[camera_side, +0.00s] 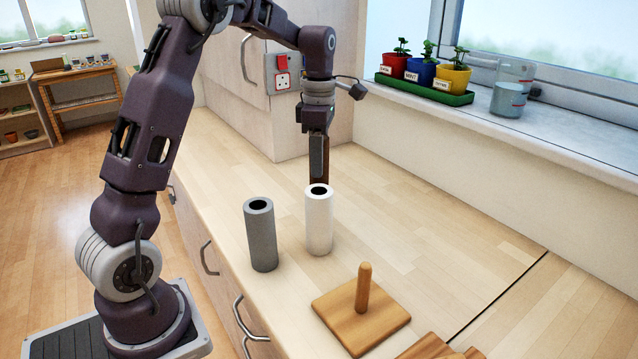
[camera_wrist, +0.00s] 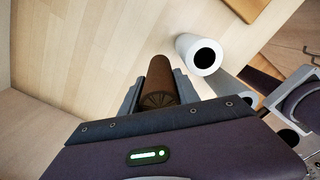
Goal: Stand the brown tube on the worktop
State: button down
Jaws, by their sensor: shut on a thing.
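The brown tube (camera_wrist: 160,78) is between the two fingers of my gripper (camera_wrist: 159,92) in the wrist view, and the gripper is shut on it. In the side view my gripper (camera_side: 316,160) points down behind the white tube, and only a narrow strip of the brown tube (camera_side: 326,160) shows beside the finger. The tube looks about upright. Its lower end is hidden behind the white tube, so I cannot tell whether it touches the pale wood worktop (camera_side: 420,220).
A white tube (camera_side: 319,225) and a grey tube (camera_side: 261,238) stand upright in front of my gripper. A wooden base with a peg (camera_side: 364,290) is nearer the camera. Worktop to the right is clear.

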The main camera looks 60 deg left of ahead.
notch_tip(320, 180, up, 13)
jog(key=s+d+m, duration=0.9)
jog(key=s+d, duration=0.8)
notch_tip(320, 180, down, 21)
jog(key=shift+f, duration=0.15)
jog(key=c, duration=0.9)
grip_release()
